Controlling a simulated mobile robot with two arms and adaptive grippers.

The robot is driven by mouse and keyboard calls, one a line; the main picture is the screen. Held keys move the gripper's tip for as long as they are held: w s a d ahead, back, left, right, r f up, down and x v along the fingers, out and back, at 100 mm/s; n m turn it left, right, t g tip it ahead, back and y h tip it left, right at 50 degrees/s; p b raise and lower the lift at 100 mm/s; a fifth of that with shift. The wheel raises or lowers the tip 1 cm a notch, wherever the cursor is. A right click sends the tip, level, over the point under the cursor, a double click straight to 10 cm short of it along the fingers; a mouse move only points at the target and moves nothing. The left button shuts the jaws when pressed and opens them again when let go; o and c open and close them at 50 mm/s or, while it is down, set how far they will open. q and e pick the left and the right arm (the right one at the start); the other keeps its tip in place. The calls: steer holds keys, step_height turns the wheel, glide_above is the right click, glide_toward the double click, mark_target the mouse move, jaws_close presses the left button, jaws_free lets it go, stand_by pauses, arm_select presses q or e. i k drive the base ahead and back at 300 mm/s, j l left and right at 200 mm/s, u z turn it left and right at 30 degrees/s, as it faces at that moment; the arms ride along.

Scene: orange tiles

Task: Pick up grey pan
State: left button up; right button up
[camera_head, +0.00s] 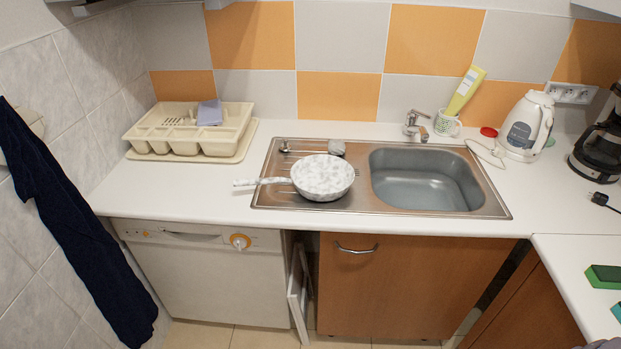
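The grey pan (323,176) is pale with a mottled grey-and-white pattern. It sits upright on the drainboard side of the steel sink unit (268,197), left of the basin. Its handle points left and ends over the white counter, past the sink unit's left edge. Nothing holds or covers the pan. Neither of my grippers can be made out in the head view. A small dark grey shape is cut off at the bottom right corner, and I cannot tell what it is.
A cream dish rack (165,148) stands left on the counter. The faucet (415,125), a mug (446,125) with a yellow bottle (466,90), a white kettle (526,126) and a black coffee maker (598,150) line the back right. The counter's front left is clear.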

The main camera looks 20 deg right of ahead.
mark_target(316, 177)
steer(key=z, duration=1.35)
steer(key=j, duration=1.2)
steer(key=i+z, duration=0.05)
